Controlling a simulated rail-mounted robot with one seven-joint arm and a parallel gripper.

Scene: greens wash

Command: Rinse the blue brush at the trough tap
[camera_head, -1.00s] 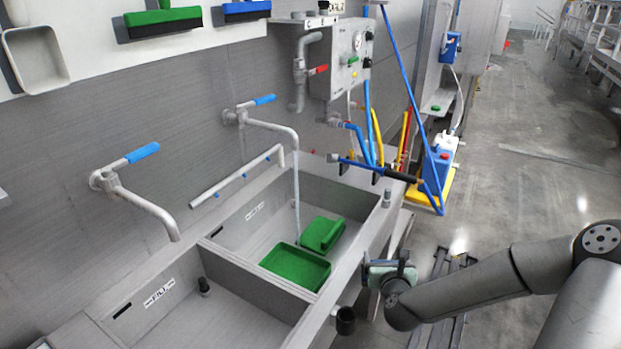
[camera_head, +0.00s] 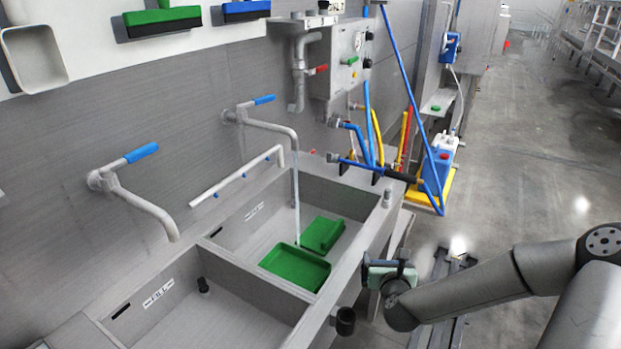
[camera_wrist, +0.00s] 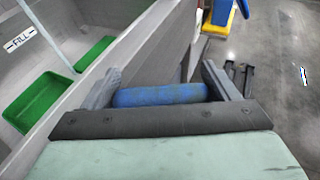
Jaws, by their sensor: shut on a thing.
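My gripper (camera_wrist: 162,84) is shut on the blue brush (camera_wrist: 160,96), which shows as a worn blue cylinder between the two fingers in the wrist view. In the head view my gripper (camera_head: 392,268) is just outside the trough's front edge, to the right of the far basin; the brush is hardly visible there. The trough (camera_head: 352,268) has two basins. The far tap (camera_head: 275,127), with a blue lever, runs a thin stream of water (camera_head: 296,195) into the far basin. The near tap (camera_head: 140,205), also blue-levered, shows no water.
A green tub (camera_head: 295,268) and another green piece (camera_head: 322,235) lie in the far basin. A blue pole (camera_head: 405,80) and hoses stand beyond the trough, near a blue-and-white container (camera_head: 442,155). The floor at right is open.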

